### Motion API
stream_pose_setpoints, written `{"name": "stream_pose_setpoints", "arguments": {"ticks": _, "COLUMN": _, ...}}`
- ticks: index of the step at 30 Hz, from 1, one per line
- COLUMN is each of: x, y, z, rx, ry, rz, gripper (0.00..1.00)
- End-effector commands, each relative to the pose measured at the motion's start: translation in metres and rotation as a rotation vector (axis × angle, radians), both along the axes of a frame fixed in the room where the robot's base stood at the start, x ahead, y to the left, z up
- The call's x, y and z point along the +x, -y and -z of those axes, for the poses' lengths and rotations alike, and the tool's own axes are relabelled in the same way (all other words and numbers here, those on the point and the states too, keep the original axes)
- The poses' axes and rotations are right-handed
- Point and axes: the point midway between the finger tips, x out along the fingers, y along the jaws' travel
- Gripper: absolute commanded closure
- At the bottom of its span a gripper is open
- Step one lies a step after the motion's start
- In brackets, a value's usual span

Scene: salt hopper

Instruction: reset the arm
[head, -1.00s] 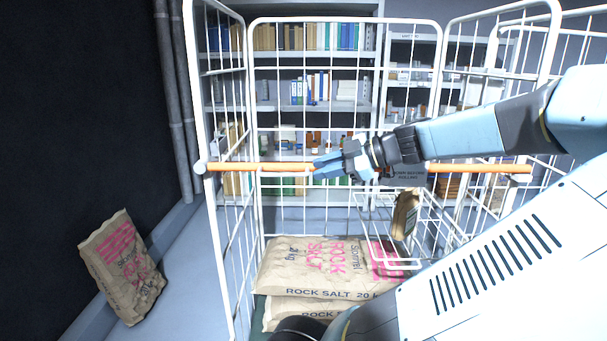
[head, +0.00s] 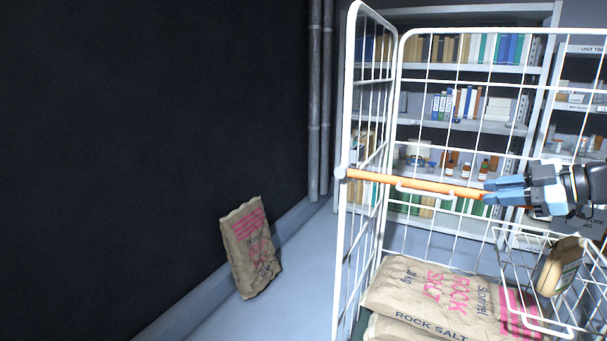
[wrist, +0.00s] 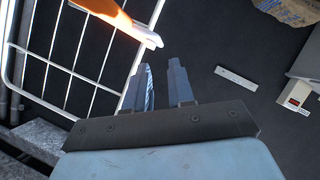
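My gripper (head: 488,190) is at the right in the head view, in front of the wire cage trolley and overlapping its orange bar (head: 420,184). Its two blue fingers point left. The wrist view also shows the fingers (wrist: 162,80), with a gap between them and nothing held. The orange bar (wrist: 105,12) lies above and to the left of the fingertips there, outside the gap. Most of my arm is outside the head view.
Another sack (head: 250,246) leans at the dark wall. Shelves (head: 420,68) stand behind.

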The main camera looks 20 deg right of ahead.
Motion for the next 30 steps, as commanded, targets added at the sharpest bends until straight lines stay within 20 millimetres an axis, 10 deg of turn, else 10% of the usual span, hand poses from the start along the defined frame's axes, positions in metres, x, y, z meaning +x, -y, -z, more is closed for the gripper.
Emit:
{"name": "stream_pose_setpoints", "arguments": {"ticks": 8, "x": 0.014, "y": -0.026, "z": -0.008, "rx": 0.045, "ry": -0.077, "rz": 0.001, "gripper": 0.77}}
{"name": "stream_pose_setpoints", "arguments": {"ticks": 30, "x": 0.073, "y": -0.232, "z": -0.016, "rx": 0.263, "ry": -0.673, "rz": 0.381, "gripper": 0.77}}
